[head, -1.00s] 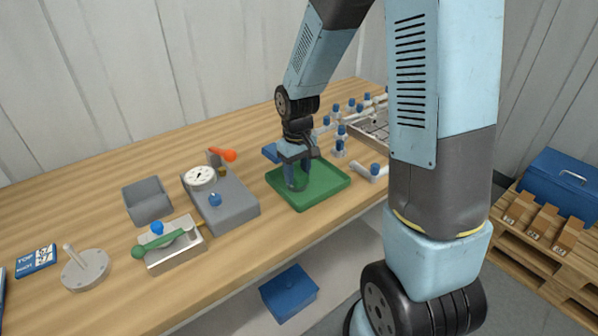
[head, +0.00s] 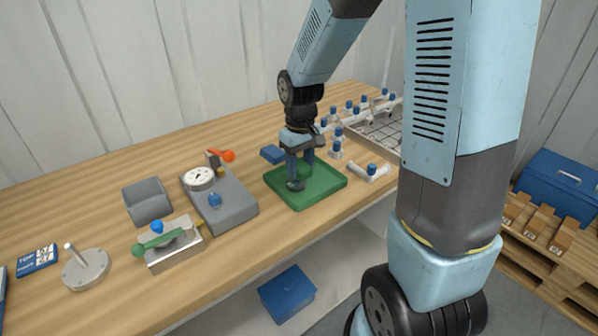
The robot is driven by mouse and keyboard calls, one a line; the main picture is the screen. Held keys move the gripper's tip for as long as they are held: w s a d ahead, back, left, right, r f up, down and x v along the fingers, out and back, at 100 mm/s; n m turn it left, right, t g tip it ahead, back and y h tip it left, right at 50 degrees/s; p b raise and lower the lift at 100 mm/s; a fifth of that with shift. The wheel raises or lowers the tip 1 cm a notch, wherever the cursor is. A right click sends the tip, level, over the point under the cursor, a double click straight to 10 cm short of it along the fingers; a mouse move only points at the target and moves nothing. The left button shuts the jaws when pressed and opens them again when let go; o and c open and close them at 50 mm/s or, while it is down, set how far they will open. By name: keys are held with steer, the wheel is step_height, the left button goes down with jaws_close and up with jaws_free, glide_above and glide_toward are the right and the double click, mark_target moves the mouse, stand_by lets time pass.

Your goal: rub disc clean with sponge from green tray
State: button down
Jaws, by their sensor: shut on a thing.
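My gripper (head: 299,178) points down over the green tray (head: 325,193), its fingertips low at the tray floor. It is shut on a small dark thing at the fingertips, which looks like the sponge; the fingers hide most of it. I cannot tell whether it touches the tray floor. A grey round disc (head: 92,273) with an upright peg lies flat on the bench at the far left, well away from my gripper. Any dirt on it is too small to make out.
Between tray and disc stand a grey gauge block (head: 232,213) with an orange handle (head: 227,156), a metal block (head: 172,256) with a green-handled tool (head: 153,243), and a grey cradle (head: 147,207). White fittings with blue caps (head: 371,170) lie right of the tray.

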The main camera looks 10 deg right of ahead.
mark_target(301, 165)
steer(key=shift+r, duration=2)
